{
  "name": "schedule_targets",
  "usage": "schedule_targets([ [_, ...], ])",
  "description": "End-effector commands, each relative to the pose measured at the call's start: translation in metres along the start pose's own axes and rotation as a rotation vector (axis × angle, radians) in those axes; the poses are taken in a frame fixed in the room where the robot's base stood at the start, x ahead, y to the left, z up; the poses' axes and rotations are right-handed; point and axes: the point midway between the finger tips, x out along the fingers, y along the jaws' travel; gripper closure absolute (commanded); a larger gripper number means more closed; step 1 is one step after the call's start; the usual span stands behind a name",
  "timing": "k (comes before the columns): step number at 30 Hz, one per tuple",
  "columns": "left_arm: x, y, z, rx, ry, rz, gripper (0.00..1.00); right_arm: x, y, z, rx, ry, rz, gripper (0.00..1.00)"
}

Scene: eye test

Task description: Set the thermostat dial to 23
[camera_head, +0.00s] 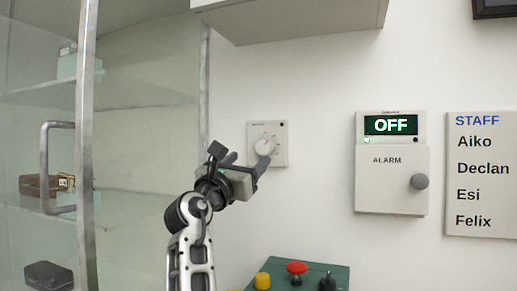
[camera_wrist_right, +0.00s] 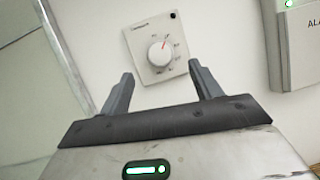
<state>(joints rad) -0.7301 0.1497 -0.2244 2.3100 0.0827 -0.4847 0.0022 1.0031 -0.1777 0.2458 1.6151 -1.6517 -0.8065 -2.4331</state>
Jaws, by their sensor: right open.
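The thermostat is a white square wall plate (camera_head: 281,128) with a round white dial (camera_head: 263,146) that carries a red pointer mark. In the right wrist view the plate (camera_wrist_right: 137,42) and dial (camera_wrist_right: 160,53) show ahead of the fingers. The red mark points up and slightly right there; the scale numbers are too small to read. My right gripper (camera_head: 247,160) is open and empty, just below and in front of the dial. In the wrist view its two fingers (camera_wrist_right: 162,88) stand apart below the dial, not touching it. My left gripper is not in view.
A glass cabinet with a metal handle (camera_head: 44,165) stands at the left. An alarm box (camera_head: 392,190) with a grey knob and a display reading OFF (camera_head: 391,125) hangs at the right, beside a staff list (camera_head: 482,175). A green panel (camera_head: 325,272) with buttons is below.

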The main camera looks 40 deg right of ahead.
Motion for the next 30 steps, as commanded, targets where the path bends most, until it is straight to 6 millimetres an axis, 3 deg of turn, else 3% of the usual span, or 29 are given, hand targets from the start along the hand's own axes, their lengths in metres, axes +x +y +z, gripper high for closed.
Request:
schedule_targets([
  [3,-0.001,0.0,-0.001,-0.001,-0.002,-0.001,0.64,0.027,-0.001,0.002,0.0,-0.001,-0.002,0.36],
  [9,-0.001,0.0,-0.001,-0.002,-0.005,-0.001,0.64,0.058,0.0,0.001,0.0,0.0,0.0,0.36],
  [15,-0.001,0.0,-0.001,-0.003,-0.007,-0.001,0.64,0.072,0.0,0.0,0.0,-0.001,0.001,0.36],
  [23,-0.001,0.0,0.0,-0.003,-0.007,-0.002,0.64,0.073,0.0,0.0,0.0,0.0,0.001,0.36],
  [24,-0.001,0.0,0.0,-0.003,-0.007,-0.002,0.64,0.073,0.0,0.0,0.0,0.0,0.001,0.39],
  [28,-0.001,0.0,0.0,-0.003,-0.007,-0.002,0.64,0.073,0.0,0.0,0.0,0.0,0.001,0.75],
  [30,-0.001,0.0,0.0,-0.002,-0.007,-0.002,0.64,0.072,0.0,0.0,0.0,0.0,0.001,0.81],
])
